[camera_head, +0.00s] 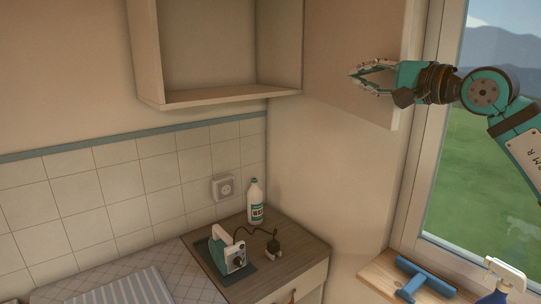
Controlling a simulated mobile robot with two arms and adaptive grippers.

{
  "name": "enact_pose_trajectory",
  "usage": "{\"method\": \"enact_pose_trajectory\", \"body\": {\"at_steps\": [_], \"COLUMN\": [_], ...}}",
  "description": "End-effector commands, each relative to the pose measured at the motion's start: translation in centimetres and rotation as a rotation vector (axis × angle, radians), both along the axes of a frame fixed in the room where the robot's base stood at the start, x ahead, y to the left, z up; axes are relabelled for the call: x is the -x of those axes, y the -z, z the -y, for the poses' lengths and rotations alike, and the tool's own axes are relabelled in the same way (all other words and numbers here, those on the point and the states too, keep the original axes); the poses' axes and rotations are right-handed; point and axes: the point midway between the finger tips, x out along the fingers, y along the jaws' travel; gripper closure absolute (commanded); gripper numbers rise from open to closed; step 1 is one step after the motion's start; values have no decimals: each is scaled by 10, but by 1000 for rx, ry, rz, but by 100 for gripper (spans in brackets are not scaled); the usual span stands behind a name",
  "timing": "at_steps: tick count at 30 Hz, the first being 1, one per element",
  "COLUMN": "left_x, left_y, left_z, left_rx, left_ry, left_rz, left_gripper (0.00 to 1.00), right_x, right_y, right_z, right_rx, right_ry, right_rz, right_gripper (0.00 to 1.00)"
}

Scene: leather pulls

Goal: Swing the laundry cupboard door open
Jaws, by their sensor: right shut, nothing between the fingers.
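The laundry cupboard (215,97) hangs on the wall at the top middle, its inside in view and empty as far as it shows. Its door (335,60) stands wide open to the right, hinged at the cupboard's right side and reaching toward the window. My right gripper (352,75) is shut with nothing in it. It lies in front of the door's inner face, and I cannot tell whether it touches. A leather pull on the door is not visible. My left gripper is not in view.
Below stands a counter (312,251) with an iron (227,252) and a white bottle (256,203). An ironing surface (185,287) is at the lower left. A blue squeegee (425,280) and a spray bottle (507,285) are on the windowsill at right.

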Motion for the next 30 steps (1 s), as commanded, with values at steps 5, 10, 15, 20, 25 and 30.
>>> {"method": "enact_pose_trajectory", "body": {"at_steps": [5,10,15,20,25,30], "left_x": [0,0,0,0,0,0], "left_y": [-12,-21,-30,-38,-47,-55], "left_z": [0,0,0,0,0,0], "left_rx": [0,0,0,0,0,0], "left_ry": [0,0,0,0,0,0], "left_rz": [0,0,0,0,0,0], "left_gripper": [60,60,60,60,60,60], "right_x": [-11,-20,-29,-38,-47,-57], "right_y": [-2,-2,-3,-3,-6,-7], "right_z": [13,25,37,49,60,71], "right_rx": [0,-1,-2,-2,-4,-6], "right_ry": [2,1,2,2,0,0], "right_rz": [-3,-2,-1,1,4,7], "right_gripper": [100,100,100,100,100,100]}}
